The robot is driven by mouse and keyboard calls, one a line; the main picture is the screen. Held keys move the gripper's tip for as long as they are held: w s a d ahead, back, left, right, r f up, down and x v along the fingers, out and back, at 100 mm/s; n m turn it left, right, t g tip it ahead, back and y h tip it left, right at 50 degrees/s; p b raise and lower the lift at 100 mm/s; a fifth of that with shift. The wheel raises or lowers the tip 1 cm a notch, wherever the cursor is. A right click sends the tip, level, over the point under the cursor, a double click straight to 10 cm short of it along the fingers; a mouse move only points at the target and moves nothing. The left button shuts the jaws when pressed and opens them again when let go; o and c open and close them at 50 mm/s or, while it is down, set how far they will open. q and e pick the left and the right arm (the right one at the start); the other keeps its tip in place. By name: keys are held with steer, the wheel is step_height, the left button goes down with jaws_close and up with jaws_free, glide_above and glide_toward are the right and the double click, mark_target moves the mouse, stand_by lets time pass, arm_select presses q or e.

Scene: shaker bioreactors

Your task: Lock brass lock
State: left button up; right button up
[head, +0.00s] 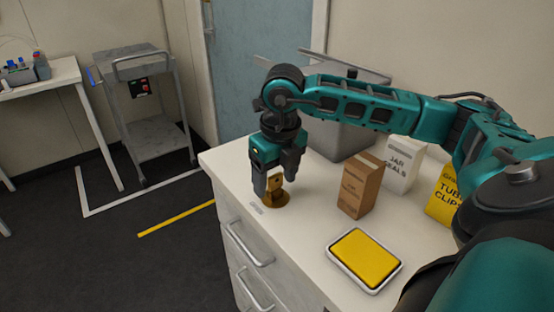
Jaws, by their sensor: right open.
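The brass lock (275,197) stands on the white counter near its left edge, on a round brass-coloured base. My right gripper (276,182) points straight down over the lock, with its fingers around the upper part of it. The gripper is open. The fingers partly hide the lock, and I cannot tell whether they touch it. My left gripper does not show.
On the white counter (307,248) stand a brown box (357,187), a white box (402,170), a yellow box (443,197) and a yellow-topped tray (364,258). A grey bin (340,134) is behind. Drawers face left. A grey cart (150,100) stands beyond open floor.

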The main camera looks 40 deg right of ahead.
steer(key=shift+f, duration=0.7)
steer(key=shift+c, duration=0.3)
steer(key=c, duration=0.4)
steer(key=shift+w, duration=0.1)
steer(key=c, duration=0.7)
steer(key=shift+f, duration=0.1)
steer(key=shift+f+b, duration=0.1)
steer(key=shift+b, duration=0.25)
steer(key=shift+f, duration=0.1)
